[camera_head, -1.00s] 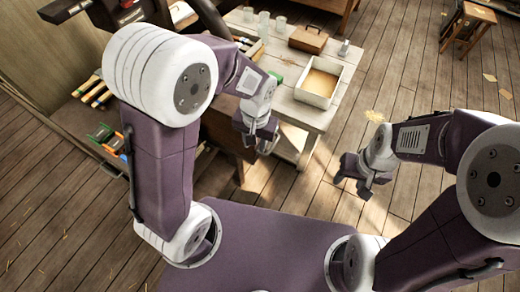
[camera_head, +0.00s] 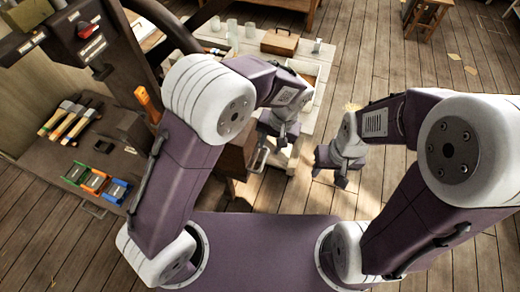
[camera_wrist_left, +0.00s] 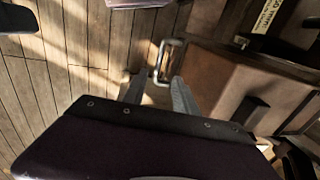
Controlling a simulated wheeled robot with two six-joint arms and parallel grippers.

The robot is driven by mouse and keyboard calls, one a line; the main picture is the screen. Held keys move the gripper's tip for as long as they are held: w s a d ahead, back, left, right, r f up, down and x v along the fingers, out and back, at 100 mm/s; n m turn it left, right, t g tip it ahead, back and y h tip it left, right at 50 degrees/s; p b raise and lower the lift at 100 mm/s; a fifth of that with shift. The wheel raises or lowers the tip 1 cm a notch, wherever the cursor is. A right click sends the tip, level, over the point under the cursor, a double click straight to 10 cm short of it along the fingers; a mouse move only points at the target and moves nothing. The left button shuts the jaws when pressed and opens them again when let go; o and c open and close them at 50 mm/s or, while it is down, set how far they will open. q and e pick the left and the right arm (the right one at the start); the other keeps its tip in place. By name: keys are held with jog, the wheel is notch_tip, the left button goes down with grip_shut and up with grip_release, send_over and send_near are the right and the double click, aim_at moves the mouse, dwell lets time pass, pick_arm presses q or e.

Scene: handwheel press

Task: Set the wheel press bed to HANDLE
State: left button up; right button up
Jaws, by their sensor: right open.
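The press (camera_head: 125,55) stands at the left of the head view as a dark frame with a red switch and small labels. A dark curved rim (camera_head: 163,22), seemingly its handwheel, runs beside it and is cut off at the top. I cannot make out the bed's setting or a HANDLE mark. My left gripper (camera_head: 276,166) is open and empty, pointing down beside a brown wooden block. In the left wrist view its fingers (camera_wrist_left: 158,95) are apart, with a metal loop handle (camera_wrist_left: 160,62) beyond them, beside a brown box. My right gripper (camera_head: 332,178) is open and empty above the floor.
Wooden-handled tools (camera_head: 68,120) and coloured clamps (camera_head: 95,182) lie on the dark shelf at left. An orange handle (camera_head: 147,103) stands near my left arm. A pale table behind holds a brown case (camera_head: 280,41) and glasses.

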aim_at(264, 160)
pick_arm(q)
jog(key=f, duration=0.3)
jog(key=a+f, duration=0.1)
jog(key=f, duration=0.5)
jog(key=shift+w+a, duration=0.2)
grip_shut()
jog(key=shift+r, duration=0.1)
dwell(1.0)
